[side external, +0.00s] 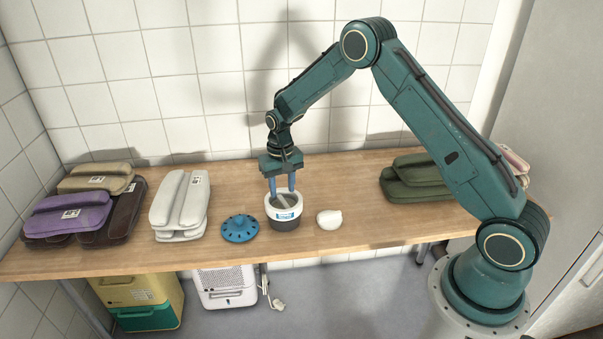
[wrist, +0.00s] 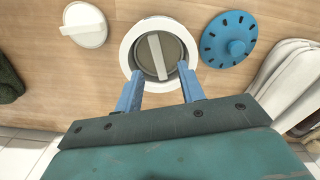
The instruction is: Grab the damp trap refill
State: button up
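A round pot (side external: 284,222) with a white rim and dark grey lower half stands on the table; in the wrist view its white rim (wrist: 128,50) shows from above. Inside sits a grey disc (wrist: 147,66) with a pale raised bar across it. A white rounded piece (side external: 329,219) lies to the pot's right; in the wrist view this white piece (wrist: 77,14) also has a pale bar. I cannot tell which of these two is the named refill. My gripper (side external: 282,191) points down, directly over the pot. In the wrist view my gripper (wrist: 160,72) has its fingers apart, nothing held.
A blue slotted lid (side external: 239,229) lies left of the pot. White folded bundles (side external: 180,205) stand farther left, with purple (side external: 68,215) and brown (side external: 113,215) ones beyond. Green bundles (side external: 417,184) lie at right.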

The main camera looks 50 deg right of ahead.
aim_at(284, 201)
jog(key=shift+s+f, duration=0.1)
jog(key=shift+f, duration=2.35)
grip_shut()
